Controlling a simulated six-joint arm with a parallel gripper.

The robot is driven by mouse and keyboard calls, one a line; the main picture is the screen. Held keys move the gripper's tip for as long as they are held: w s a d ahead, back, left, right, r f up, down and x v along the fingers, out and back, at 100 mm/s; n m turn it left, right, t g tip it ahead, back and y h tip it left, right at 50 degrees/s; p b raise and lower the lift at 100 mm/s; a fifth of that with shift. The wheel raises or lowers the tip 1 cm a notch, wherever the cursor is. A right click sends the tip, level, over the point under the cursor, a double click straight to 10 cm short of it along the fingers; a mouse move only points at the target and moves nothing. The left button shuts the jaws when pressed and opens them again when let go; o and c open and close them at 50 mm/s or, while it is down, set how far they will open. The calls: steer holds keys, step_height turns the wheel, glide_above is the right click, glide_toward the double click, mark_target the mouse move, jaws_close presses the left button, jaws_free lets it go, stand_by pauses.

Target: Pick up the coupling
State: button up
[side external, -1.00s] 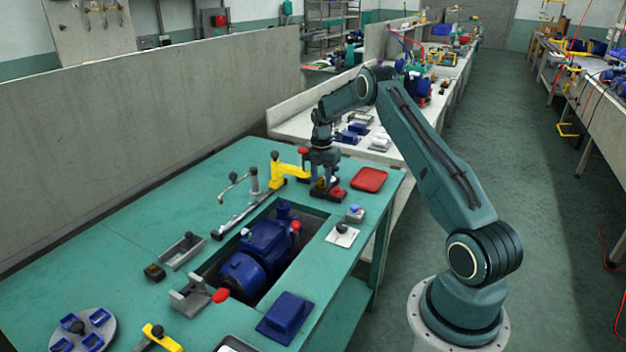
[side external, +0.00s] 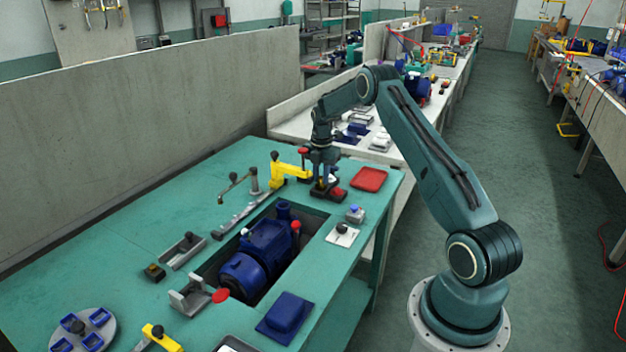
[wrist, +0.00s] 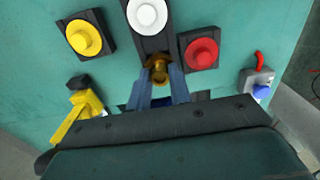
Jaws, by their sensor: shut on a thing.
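The coupling (wrist: 159,70) is a small brass-coloured piece in the wrist view, between the two blue-grey fingertips. My gripper (wrist: 160,80) is shut on it. Behind it in that view is a dark block with a white round cap (wrist: 147,14). In the side view my gripper (side external: 325,184) is at the far end of the green bench, low over the dark blocks. The coupling is hard to make out there, and I cannot tell whether it is clear of its block.
Blocks with a yellow cap (wrist: 84,38) and a red cap (wrist: 201,53) flank the gripper. A yellow clamp (side external: 288,171) stands left of it, a red tray (side external: 369,179) right. A blue pump (side external: 262,250) sits in the bench recess. The bench's left side is largely clear.

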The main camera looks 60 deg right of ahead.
mark_target(321, 177)
steer(key=shift+r, duration=0.6)
stand_by(0.5)
steer(key=shift+r, duration=2.05)
steer(key=shift+r, duration=0.1)
